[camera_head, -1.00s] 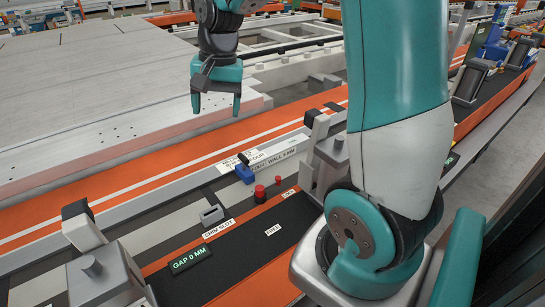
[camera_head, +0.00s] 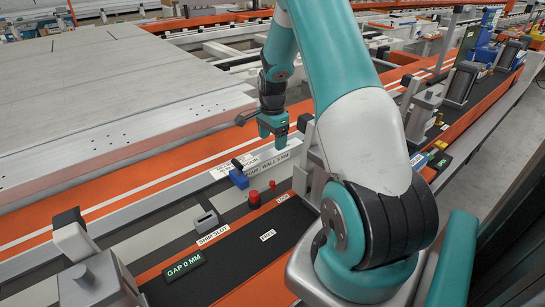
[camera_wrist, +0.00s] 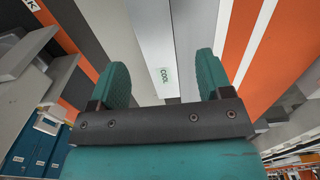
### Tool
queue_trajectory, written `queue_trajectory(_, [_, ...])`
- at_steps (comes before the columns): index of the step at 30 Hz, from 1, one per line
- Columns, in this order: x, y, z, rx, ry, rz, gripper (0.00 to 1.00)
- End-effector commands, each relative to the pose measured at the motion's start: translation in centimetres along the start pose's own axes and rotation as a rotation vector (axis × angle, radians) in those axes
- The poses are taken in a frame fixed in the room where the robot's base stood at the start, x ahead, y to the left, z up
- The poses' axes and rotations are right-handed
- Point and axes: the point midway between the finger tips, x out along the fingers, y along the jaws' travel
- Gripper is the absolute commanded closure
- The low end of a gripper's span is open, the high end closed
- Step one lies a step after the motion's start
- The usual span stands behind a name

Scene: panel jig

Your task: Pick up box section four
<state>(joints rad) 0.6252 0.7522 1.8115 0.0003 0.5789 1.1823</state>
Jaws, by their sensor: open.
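A pale grey bar with a white label ending in "FOUR" and the words "WALL 6 MM" lies along the jig; I take it as box section four (camera_head: 262,169). My gripper (camera_head: 274,137) is open, over the right part of this bar in the head view. In the wrist view my gripper (camera_wrist: 160,85) has its two teal fingers spread apart with nothing held between them. A pale strip with a small green-lettered tag (camera_wrist: 163,75) runs beyond the fingers; I cannot tell if it is the same bar. The gap between fingers and bar is hard to judge.
Red buttons (camera_head: 254,197), a shim slot block (camera_head: 206,220) and a "GAP 0 MM" display (camera_head: 184,264) stand nearer. A large pale panel (camera_head: 110,95) lies at left. Clamp posts flank the strip.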

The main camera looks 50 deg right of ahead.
Motion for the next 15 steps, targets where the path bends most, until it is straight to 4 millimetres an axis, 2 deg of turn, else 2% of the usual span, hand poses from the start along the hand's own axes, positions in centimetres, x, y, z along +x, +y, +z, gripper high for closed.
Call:
queue_trajectory(5, [1.2,0.1,0.2,-0.001,-0.001,0.002,0.28])
queue_trajectory(12, [4.8,0.5,0.5,-0.001,-0.001,0.002,0.28])
queue_trajectory(15, [5.5,0.4,0.5,-0.001,0.0,-0.001,0.28])
